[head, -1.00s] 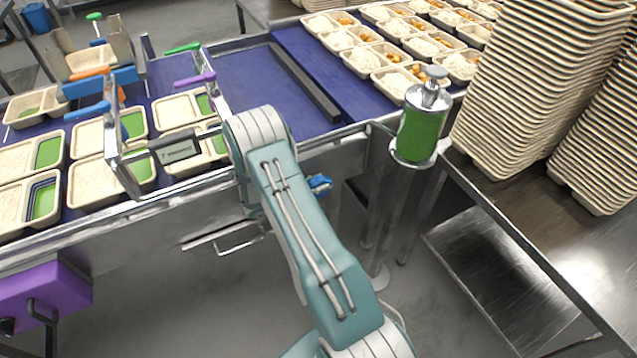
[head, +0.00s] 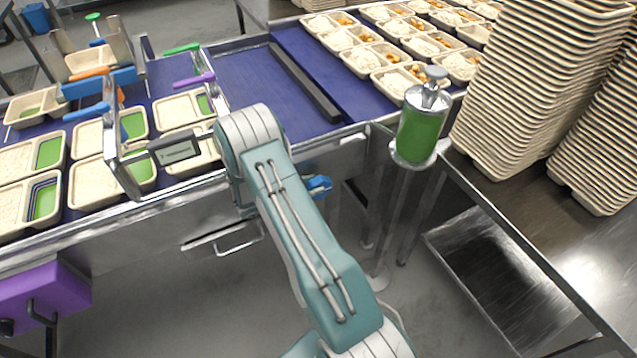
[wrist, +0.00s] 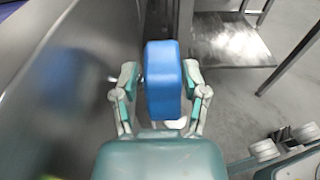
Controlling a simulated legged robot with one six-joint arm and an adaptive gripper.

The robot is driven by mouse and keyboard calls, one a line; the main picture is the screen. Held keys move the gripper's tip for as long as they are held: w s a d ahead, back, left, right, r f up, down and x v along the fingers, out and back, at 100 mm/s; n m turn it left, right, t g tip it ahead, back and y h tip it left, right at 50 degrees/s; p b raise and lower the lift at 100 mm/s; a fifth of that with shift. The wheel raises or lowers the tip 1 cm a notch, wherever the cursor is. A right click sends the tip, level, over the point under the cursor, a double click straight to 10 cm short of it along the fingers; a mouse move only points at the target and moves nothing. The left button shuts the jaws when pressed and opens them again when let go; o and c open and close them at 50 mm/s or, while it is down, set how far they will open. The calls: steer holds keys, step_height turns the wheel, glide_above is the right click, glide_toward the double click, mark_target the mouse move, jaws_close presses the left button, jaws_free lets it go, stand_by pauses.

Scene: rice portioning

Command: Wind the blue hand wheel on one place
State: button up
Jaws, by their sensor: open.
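The blue hand wheel (head: 319,186) shows in the head view on the front side of the conveyor frame, just right of my arm. In the wrist view the blue wheel (wrist: 163,82) is seen large and close, nearly edge-on. My gripper (wrist: 161,76) is open, with one finger on each side of the wheel. The left finger is very near the wheel's side; I cannot tell if it touches. The right finger's tip also lies close beside it. In the head view my arm hides the gripper.
The steel conveyor side (wrist: 70,90) runs close along the left in the wrist view. In the head view a green dispenser (head: 416,132) stands on a post to the right. Stacked trays (head: 545,80) stand on the right table. A purple box (head: 45,300) is at lower left.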

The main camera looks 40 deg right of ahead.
steer(key=v, duration=1)
steer(key=shift+f, duration=0.1)
